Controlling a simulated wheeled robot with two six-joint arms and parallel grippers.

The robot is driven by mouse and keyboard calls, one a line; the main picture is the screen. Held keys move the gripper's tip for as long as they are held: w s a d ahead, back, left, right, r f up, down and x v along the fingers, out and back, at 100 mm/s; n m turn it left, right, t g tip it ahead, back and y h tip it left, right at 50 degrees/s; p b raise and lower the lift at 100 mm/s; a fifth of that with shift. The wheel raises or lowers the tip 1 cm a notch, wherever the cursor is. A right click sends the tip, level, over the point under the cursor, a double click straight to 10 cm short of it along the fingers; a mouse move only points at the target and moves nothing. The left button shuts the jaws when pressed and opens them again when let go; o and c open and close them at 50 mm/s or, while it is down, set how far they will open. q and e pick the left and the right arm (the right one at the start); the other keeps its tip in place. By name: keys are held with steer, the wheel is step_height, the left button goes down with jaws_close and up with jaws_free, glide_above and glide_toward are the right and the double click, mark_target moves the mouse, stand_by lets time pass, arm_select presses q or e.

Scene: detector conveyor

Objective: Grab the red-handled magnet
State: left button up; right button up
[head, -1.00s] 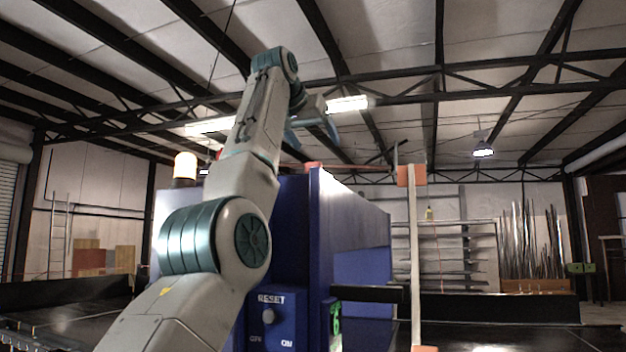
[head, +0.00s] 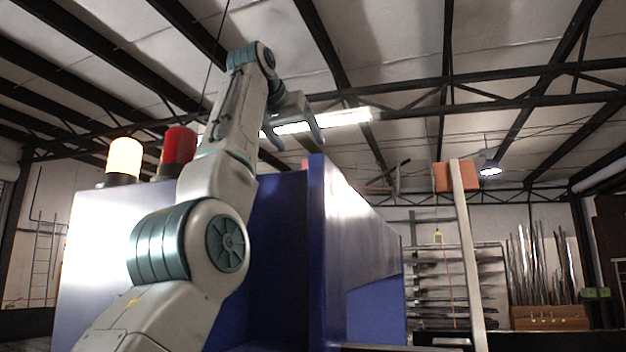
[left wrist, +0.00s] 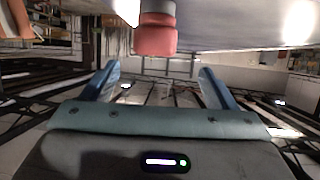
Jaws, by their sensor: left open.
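In the left wrist view a red, stubby cylinder (left wrist: 156,36), which looks like the magnet's red handle, shows at the top centre by the edge of a pale surface. It lies beyond my left fingertips, roughly midway between them, with nothing gripped. My left gripper (head: 296,139) is raised above the blue machine (head: 368,260) in the head view, its two blue fingers apart. The open fingers also show in the left wrist view (left wrist: 157,74). In the head view the magnet cannot be made out clearly. My right gripper is out of view.
A lit pale beacon (head: 124,158) and a red beacon (head: 178,146) stand on the machine, left of my arm. A pale post (head: 467,260) with an orange block (head: 456,176) rises to the right. Shelving and metal rods stand far behind.

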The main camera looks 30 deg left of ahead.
arm_select(q)
steer(key=shift+w+d+f+p, duration=0.15)
steer(key=shift+w+d+p, duration=0.2)
steer(key=shift+w+d, duration=0.05)
steer(key=shift+x, duration=0.8)
steer(key=x, duration=0.3)
steer(key=shift+w+a+f+p, duration=0.15)
steer(key=shift+a+f+p, duration=0.05)
steer(key=shift+a+p, duration=0.15)
steer(key=p+x, duration=0.1)
steer(key=x, duration=0.1)
steer(key=shift+w+f, duration=0.1)
steer(key=shift+w, duration=0.25)
steer(key=shift+w+f, duration=0.1)
steer(key=shift+w, duration=0.25)
steer(key=shift+w+d+f+p, duration=0.15)
steer(key=shift+w+p, duration=0.05)
steer(key=shift+p, duration=0.1)
steer(key=shift+f, duration=0.1)
steer(key=c, duration=1)
steer(key=shift+c, duration=1.3)
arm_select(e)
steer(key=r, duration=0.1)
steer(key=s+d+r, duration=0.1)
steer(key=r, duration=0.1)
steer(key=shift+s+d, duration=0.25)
